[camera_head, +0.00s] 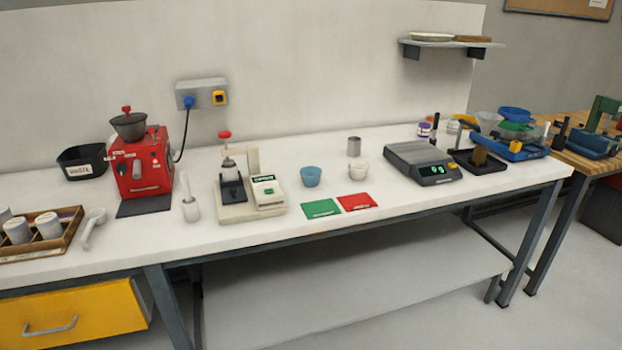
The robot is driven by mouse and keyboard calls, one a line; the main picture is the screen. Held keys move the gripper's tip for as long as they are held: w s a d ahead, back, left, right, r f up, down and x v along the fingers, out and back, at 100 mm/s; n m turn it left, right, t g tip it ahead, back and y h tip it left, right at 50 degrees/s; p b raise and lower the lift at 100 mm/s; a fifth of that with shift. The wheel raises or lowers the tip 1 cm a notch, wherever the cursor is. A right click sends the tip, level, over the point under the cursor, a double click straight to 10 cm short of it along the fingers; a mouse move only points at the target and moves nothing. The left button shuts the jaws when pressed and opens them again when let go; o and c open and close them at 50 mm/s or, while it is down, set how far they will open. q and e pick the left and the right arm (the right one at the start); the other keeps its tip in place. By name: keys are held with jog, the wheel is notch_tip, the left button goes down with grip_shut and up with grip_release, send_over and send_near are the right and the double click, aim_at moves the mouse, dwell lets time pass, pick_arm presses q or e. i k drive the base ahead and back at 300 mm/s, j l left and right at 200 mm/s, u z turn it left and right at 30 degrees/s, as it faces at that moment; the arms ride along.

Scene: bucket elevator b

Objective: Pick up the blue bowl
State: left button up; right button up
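A small light-blue bowl (311,176) stands upright on the white workbench (320,228), behind a green card (320,209) and to the right of a beige press-like device (250,198). A larger, darker blue bowl-like item (514,114) sits at the far right of the bench, above a green one (516,130). Neither of my grippers shows in the head view, and nothing is seen touching the light-blue bowl.
A white cup (359,169), a metal cup (354,146) and a red card (357,202) are near the light-blue bowl. A scale (422,162) stands to the right, a red grinder (141,165) to the left. A yellow drawer (75,316) juts out below the bench.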

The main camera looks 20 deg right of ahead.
aim_at(311, 178)
jog(key=i+l+z, duration=0.35)
jog(key=l, duration=0.15)
jog(key=i+l+z, duration=0.7)
jog(key=l, duration=0.1)
